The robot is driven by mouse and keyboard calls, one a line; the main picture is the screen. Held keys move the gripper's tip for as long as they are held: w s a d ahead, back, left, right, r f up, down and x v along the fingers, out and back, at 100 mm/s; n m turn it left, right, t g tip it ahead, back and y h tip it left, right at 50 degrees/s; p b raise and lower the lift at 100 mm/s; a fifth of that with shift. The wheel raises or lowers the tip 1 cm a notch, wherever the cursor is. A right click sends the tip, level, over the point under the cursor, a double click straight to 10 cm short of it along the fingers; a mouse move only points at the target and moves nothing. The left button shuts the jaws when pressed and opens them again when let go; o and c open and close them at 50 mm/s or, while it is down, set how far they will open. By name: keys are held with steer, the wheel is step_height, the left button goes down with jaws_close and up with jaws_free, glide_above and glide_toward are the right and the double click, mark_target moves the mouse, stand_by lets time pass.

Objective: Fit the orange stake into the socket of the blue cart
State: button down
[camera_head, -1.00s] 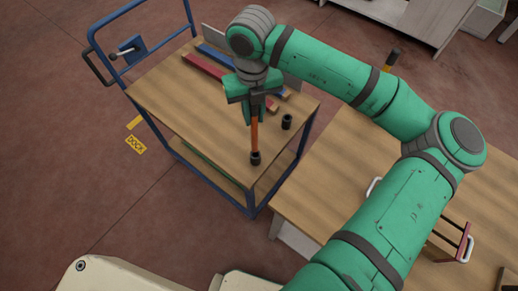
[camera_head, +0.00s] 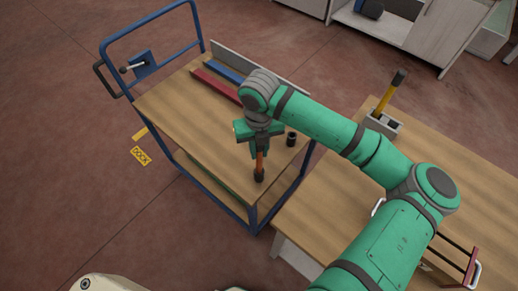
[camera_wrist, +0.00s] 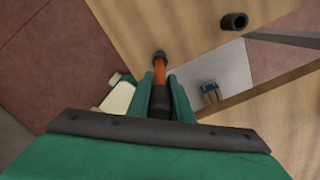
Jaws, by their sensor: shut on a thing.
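My gripper (camera_head: 260,147) is shut on the orange stake (camera_head: 260,161) above the near corner of the blue cart's wooden top (camera_head: 180,118). The stake points down, roughly upright, and its lower end meets a black socket (camera_head: 259,175) at that corner. How deep it sits in the socket cannot be told. In the wrist view the stake (camera_wrist: 159,72) runs from between the fingers to a dark ring. A second black socket (camera_head: 291,139) stands empty at the cart's right corner; it also shows in the wrist view (camera_wrist: 235,21).
Red (camera_head: 215,86) and blue (camera_head: 226,71) bars lie at the cart's back. A wooden table (camera_head: 315,215) stands close on the right, carrying a grey block (camera_head: 384,123) with a yellow-handled tool (camera_head: 390,94). Open floor lies left.

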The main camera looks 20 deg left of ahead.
steer(key=c, duration=1.6)
jaws_free()
steer(key=shift+f, duration=0.1)
step_height(320, 180, up, 12)
steer(key=shift+r, duration=0.15)
